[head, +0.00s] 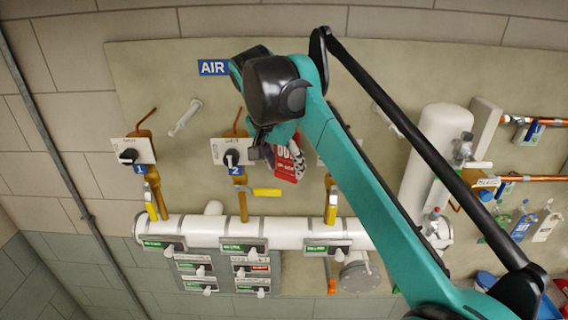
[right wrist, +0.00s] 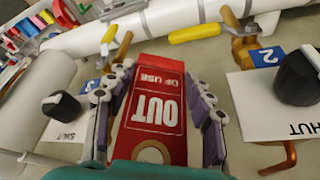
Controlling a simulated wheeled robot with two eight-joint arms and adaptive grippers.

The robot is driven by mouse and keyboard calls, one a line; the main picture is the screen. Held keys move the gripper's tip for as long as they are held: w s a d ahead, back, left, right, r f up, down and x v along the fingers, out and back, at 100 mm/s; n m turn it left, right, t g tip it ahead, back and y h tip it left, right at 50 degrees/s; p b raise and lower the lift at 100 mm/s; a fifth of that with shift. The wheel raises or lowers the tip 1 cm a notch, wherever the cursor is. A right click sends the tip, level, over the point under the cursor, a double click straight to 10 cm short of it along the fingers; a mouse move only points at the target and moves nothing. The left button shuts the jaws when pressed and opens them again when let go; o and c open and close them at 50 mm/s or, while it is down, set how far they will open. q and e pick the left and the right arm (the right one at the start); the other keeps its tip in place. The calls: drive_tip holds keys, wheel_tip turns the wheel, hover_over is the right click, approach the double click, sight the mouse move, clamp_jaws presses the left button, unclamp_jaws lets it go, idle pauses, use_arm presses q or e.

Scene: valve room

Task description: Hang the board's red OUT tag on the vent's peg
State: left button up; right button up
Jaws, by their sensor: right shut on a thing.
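The red OUT tag (head: 284,164) hangs from my right gripper (head: 290,146), in front of the wall panel beside valve 2. In the right wrist view the tag (right wrist: 155,105) lies between the two fingers of my right gripper (right wrist: 158,85), which are shut on it; its white lettering reads upside down there. The grey tag board (head: 265,283) below the white pipe carries several green and red tags. I cannot tell which fitting is the vent's peg; a pale, rod-like piece (head: 185,117) juts from the panel at upper left. My left gripper is not in view.
A white horizontal pipe (head: 285,232) has valves with yellow handles above it. Valve 2's handle (head: 267,192) is close below the tag. Plates with black knobs (head: 128,155) flank the gripper. A white tank (head: 436,150) and bottles (head: 524,222) stand at right. My right arm hides part of the panel.

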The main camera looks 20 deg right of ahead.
drive_tip(key=o, duration=0.9)
drive_tip(key=shift+o, duration=0.2)
drive_tip(key=v, duration=1.2)
drive_tip(key=s+d+f+n+t+y, duration=0.1)
drive_tip(key=s+d+f+n, duration=0.3)
drive_tip(key=f, duration=0.8)
drive_tip(key=s+f+n+t+y, duration=0.1)
drive_tip(key=s+f+n+t, duration=0.1)
drive_tip(key=s+f, duration=0.8)
drive_tip(key=s+d+f+n+t+y, duration=0.1)
drive_tip(key=s+d+f+n, duration=0.15)
drive_tip(key=f, duration=1.25)
wheel_tip(320, 180, down, 38)
drive_tip(key=b, duration=3.7)
drive_tip(key=shift+a+n, duration=0.35)
drive_tip(key=shift+a, duration=0.05)
